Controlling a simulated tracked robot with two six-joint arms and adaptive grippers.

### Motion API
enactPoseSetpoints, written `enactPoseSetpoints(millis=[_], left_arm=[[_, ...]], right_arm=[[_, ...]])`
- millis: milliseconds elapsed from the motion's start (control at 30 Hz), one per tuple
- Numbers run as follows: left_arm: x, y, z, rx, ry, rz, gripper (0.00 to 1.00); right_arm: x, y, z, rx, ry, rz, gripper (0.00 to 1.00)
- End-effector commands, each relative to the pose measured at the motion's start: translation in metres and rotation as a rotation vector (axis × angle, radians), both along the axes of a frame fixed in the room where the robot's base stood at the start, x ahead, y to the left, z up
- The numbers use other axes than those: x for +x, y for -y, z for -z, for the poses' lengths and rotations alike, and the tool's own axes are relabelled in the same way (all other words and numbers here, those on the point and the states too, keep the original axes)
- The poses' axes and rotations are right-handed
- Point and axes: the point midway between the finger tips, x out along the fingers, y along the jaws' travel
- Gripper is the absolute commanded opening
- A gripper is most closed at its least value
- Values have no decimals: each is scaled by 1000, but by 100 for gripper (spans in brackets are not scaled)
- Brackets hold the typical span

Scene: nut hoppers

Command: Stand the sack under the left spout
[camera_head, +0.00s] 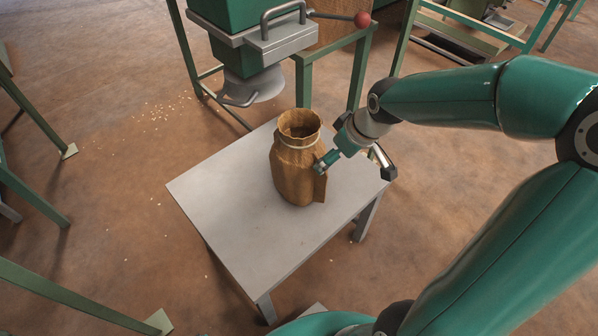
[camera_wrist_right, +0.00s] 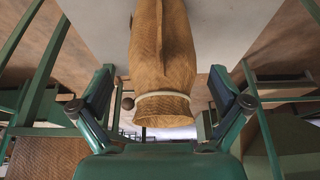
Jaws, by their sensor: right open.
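A brown woven sack (camera_head: 290,165) stands upright on a grey table (camera_head: 240,240), its mouth open and a pale band around its neck. My right gripper (camera_head: 354,168) is at the sack's right side, near the neck, with one finger overlapping the sack's edge. In the right wrist view, the sack (camera_wrist_right: 162,55) appears upside down in line with the gap between the open fingers of my right gripper (camera_wrist_right: 163,78). A gap shows on each side of it. A grey spout (camera_head: 255,88) under a green hopper (camera_head: 222,15) is behind and left of the sack. My left gripper is out of view.
A lever with a red knob (camera_head: 362,20) sticks out beside the hopper. Green frame legs (camera_head: 303,85) stand behind the table. Small nuts (camera_head: 160,110) are scattered on the floor at left. The table's left and front parts are clear.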

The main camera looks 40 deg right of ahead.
Motion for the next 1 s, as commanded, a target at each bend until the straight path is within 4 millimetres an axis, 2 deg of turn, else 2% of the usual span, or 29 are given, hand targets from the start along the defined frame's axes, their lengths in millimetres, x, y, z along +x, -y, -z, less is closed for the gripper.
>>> enactPoseSetpoints(millis=[33,200,533,800,1000], left_arm=[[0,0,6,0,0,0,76],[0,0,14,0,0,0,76],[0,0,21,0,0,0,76],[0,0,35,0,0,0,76],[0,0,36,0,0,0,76]], right_arm=[[4,-1,16,2,-5,-1,100],[16,-2,45,2,-3,-1,100],[26,-2,67,1,-2,0,100],[39,-4,102,2,-2,0,100],[43,-4,107,0,1,0,100]])
